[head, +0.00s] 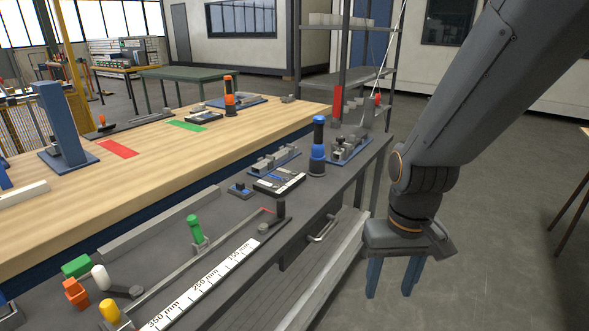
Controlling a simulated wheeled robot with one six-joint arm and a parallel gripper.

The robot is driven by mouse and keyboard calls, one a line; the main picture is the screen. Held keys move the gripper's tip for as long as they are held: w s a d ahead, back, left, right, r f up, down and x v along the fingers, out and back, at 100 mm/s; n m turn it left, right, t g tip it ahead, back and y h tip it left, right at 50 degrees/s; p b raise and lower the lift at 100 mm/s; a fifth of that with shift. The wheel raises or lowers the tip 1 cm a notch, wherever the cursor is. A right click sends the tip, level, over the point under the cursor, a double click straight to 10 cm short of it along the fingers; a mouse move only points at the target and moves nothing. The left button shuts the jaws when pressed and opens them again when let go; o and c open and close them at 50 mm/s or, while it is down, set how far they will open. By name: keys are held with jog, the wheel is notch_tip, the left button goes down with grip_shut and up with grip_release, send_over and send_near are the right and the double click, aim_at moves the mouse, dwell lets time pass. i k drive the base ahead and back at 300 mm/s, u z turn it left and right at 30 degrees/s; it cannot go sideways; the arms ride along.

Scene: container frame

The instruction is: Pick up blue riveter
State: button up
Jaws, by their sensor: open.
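Beside the riveter are a dark tray (279,183) and a fixture (349,149). A similar orange tool (230,100) stands on the wooden table (150,185). A white ruler (200,289) and a green-handled clamp (195,229) lie nearer. A drawer handle (322,229) sticks out in front.

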aim_at(318, 147)
jog(key=u, duration=0.15)
jog(key=k, duration=0.4)
jog(key=z, duration=1)
jog(key=i, duration=1.4)
jog(key=u, duration=0.35)
